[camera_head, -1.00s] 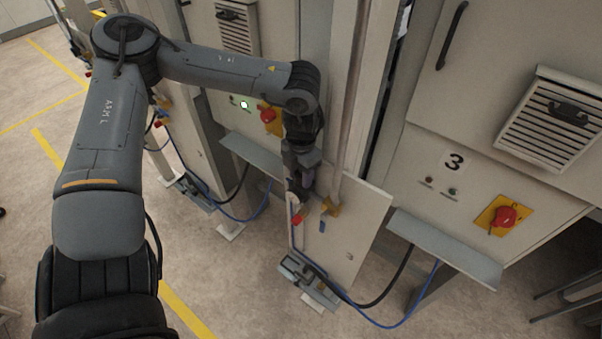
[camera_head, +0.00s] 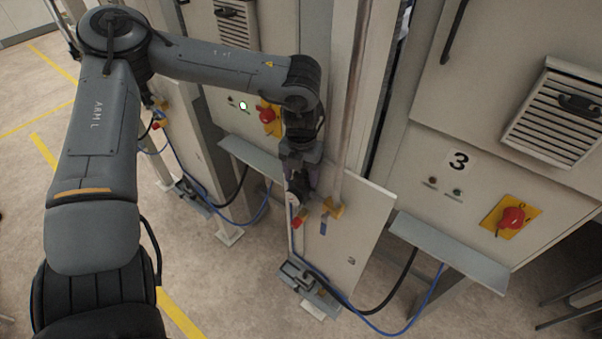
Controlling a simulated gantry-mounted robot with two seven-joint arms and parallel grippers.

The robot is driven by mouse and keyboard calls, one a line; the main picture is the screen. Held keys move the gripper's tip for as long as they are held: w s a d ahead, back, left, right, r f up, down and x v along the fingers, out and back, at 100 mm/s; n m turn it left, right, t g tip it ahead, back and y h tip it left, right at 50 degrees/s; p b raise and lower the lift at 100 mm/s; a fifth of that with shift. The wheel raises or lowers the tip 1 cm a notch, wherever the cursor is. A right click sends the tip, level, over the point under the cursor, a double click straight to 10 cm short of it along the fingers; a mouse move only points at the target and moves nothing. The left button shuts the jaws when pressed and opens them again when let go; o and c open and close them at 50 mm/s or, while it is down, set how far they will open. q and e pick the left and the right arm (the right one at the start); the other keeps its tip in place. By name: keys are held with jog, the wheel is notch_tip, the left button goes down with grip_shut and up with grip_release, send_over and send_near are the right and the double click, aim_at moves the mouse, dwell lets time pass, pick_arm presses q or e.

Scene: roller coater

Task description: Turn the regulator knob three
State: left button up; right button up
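My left gripper (camera_head: 296,186) points down beside the narrow panel under the upright between the two cabinets. At its tip is a small pale round part (camera_head: 293,199), which may be the regulator knob; the gripper hides most of it. Just below and beside it are a red part (camera_head: 298,222), a yellow fitting (camera_head: 334,209) and a blue lever (camera_head: 323,226). The finger gap is too small and dark to tell whether it is open or shut. My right gripper is not in view.
A red rotary switch on a yellow plate (camera_head: 512,218) is on cabinet three. A grey ledge (camera_head: 448,252) juts out below it. Blue and black hoses (camera_head: 410,322) loop near the floor. Another red switch (camera_head: 266,115) and a lit lamp (camera_head: 242,106) are behind my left arm.

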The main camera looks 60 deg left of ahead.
aim_at(301, 173)
pick_arm(q)
jog(key=shift+r, duration=0.1)
notch_tip(301, 173, up, 11)
jog(key=shift+b, duration=0.4)
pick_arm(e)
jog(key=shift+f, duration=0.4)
